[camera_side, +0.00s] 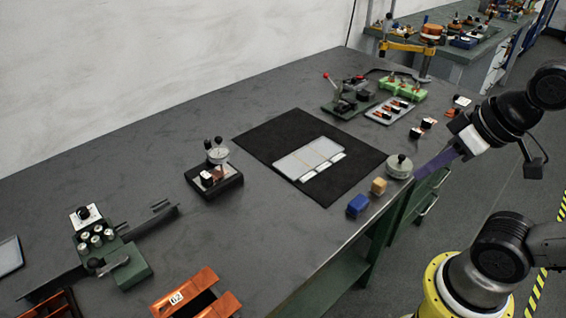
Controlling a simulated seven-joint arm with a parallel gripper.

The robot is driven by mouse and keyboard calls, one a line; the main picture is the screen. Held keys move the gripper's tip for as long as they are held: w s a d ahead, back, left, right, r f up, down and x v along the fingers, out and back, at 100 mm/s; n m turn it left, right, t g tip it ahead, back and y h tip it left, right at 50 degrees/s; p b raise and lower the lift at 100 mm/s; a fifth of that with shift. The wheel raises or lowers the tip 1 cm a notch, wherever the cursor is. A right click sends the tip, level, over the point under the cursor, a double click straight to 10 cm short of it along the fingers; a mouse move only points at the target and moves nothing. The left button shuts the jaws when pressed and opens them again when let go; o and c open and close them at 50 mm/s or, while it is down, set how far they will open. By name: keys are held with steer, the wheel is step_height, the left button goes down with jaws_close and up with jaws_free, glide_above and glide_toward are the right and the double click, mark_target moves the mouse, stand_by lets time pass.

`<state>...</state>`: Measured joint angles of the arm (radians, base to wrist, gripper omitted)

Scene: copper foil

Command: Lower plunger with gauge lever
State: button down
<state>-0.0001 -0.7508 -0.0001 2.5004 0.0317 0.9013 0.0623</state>
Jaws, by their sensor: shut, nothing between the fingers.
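A small gauge stand with a black base (228,187) sits left of the black mat. It carries a pale round dial (217,156), black knobs on top and a copper-coloured piece under the dial. The lever and plunger are too small to tell apart clearly. My gripper (421,171) has long purple-blue fingers. They are shut and empty near the table's right edge, far to the right of the gauge stand. In the picture they are close beside a round grey piece with a dark knob (399,165); I cannot tell if they touch.
A black mat (262,134) holds pale flat panels (318,152). A blue block (357,205) and a tan block (379,186) lie near the front edge. A red-handled tool (350,98) and a green fixture (405,88) stand behind. A green fixture (125,267) and copper parts (195,298) are front left.

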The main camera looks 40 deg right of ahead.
steer(key=w+a+r+m+y, duration=0.5)
steer(key=w+a+r+m, duration=0.15)
steer(key=a, duration=0.25)
steer(key=w+a+r+m+t+y, duration=0.15)
steer(key=w+m+y, duration=0.25)
steer(key=w+m, duration=0.75)
steer(key=w+d+f+m+t, duration=0.1)
steer(key=w+d+f+m, duration=0.15)
steer(key=w, duration=0.65)
steer(key=w+d+f+m+t, duration=0.2)
steer(key=w+d+f, duration=0.15)
steer(key=w, duration=0.65)
steer(key=w+d+f+m, duration=0.2)
steer(key=d+f, duration=0.1)
steer(key=f, duration=0.4)
steer(key=w+d+f+m, duration=0.2)
steer(key=d+f+m, duration=0.1)
steer(key=f, duration=0.4)
steer(key=shift+n, duration=0.25)
steer(key=x, duration=1.2)
steer(key=shift+w, duration=0.55)
steer(key=shift+w+a, duration=0.25)
